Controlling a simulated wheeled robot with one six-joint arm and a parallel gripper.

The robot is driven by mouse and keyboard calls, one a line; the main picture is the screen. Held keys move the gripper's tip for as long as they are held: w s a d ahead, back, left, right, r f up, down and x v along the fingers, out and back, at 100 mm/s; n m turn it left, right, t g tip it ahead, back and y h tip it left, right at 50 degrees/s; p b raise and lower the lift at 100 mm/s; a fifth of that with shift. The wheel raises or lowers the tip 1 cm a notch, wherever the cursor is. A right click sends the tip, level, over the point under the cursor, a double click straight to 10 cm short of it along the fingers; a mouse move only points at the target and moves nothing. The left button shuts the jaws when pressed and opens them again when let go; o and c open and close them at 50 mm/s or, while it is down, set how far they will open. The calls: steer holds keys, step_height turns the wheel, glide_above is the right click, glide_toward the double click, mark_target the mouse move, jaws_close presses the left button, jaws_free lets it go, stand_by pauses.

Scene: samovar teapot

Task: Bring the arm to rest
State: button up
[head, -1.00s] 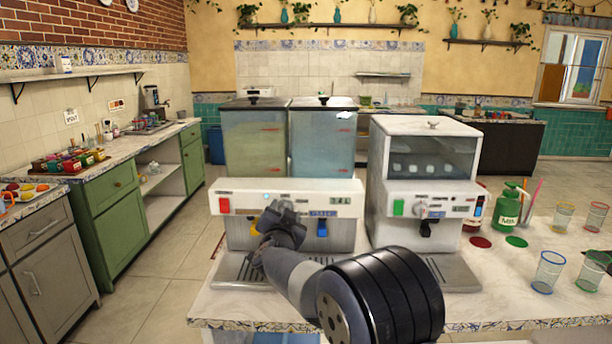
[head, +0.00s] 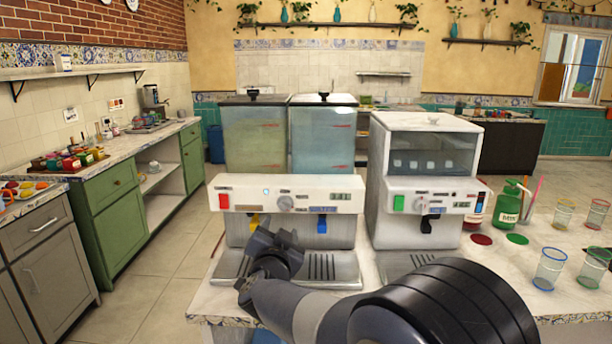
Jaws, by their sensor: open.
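My gripper (head: 262,240) is in the head view, in front of the left half of a double drink dispenser (head: 290,195). It hangs over the dispenser's drip tray (head: 333,268) and hides part of the yellow lever (head: 254,223). I see nothing held in it. My arm reaches in from the lower right, across the near edge of the counter (head: 218,305).
A second white dispenser (head: 425,190) stands to the right. Further right are a green bottle (head: 507,206), a blue-rimmed glass (head: 549,268), a green-rimmed glass (head: 592,270) and more glasses behind. Open floor (head: 165,285) lies to the left of the counter.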

mark_target(284, 207)
steer(key=w+p, duration=0.1)
steer(key=w, duration=1)
steer(key=shift+d, duration=0.2)
steer(key=shift+w+r+n+p, duration=0.1)
steer(key=shift+r+n+p, duration=0.05)
steer(key=shift+n+p, duration=1)
steer(key=shift+n, duration=0.35)
steer(key=n+p, duration=0.1)
steer(key=n, duration=0.2)
steer(key=shift+a+p, duration=0.1)
steer(key=shift+p, duration=0.25)
steer(key=n+p, duration=0.3)
steer(key=n, duration=0.2)
steer(key=shift+n+p, duration=0.3)
steer(key=shift+n, duration=0.1)
steer(key=shift+s+a+n, duration=0.1)
steer(key=shift+s+n, duration=0.2)
steer(key=shift+s, duration=0.1)
steer(key=s+b, duration=0.1)
steer(key=s, duration=0.7)
steer(key=shift+s+a+b, duration=0.15)
steer(key=shift+s+b, duration=0.05)
steer(key=shift+b, duration=0.15)
